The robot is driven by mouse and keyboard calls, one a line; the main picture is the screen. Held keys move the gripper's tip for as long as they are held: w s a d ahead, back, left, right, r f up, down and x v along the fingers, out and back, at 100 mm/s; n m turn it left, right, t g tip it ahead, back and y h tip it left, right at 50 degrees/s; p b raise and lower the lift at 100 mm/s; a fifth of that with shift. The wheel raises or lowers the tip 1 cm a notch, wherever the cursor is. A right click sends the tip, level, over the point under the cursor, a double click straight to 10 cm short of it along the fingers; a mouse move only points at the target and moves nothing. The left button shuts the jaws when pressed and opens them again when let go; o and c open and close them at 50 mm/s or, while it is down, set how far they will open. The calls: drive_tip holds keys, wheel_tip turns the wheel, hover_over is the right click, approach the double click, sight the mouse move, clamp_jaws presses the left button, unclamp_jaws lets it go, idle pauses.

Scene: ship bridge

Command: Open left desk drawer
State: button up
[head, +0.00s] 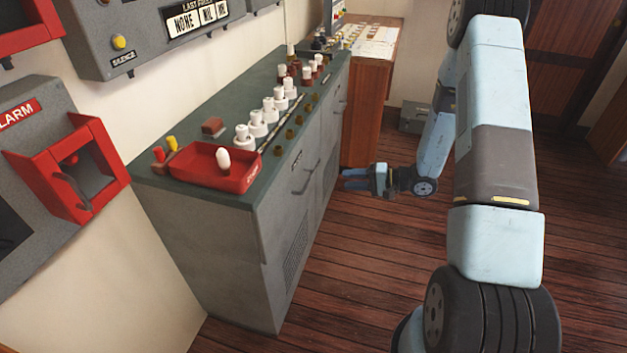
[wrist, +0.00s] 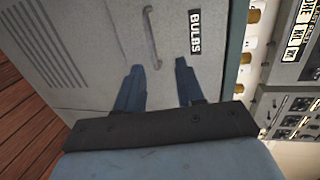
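The grey console desk (head: 228,250) with a dark green top stands left of my arm in the head view. Its left drawer front (head: 278,205) has a bar handle (head: 307,180) and looks closed. In the wrist view, a grey front (wrist: 100,45) bears a bar handle (wrist: 151,37) and a "BULBS" label (wrist: 195,33). My gripper (head: 346,179) is right of the console front in the head view, apart from it. In the wrist view, my gripper (wrist: 159,67) has its two blue fingers spread with nothing between them, pointing toward the handle, which lies beyond the tips.
A second handle (head: 340,106) is farther along the console. A wooden cabinet (head: 369,105) stands behind. The wooden floor (head: 350,270) before the console is clear. Red alarm boxes (head: 75,170) hang on the left wall.

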drive_tip(key=w+d+f+x, duration=0.1)
drive_tip(key=f+x, duration=0.1)
drive_tip(key=x, duration=1.2)
drive_tip(key=shift+w+t, duration=0.3)
drive_tip(key=shift+t, duration=0.1)
drive_tip(key=shift+m, duration=0.3)
clamp_jaws()
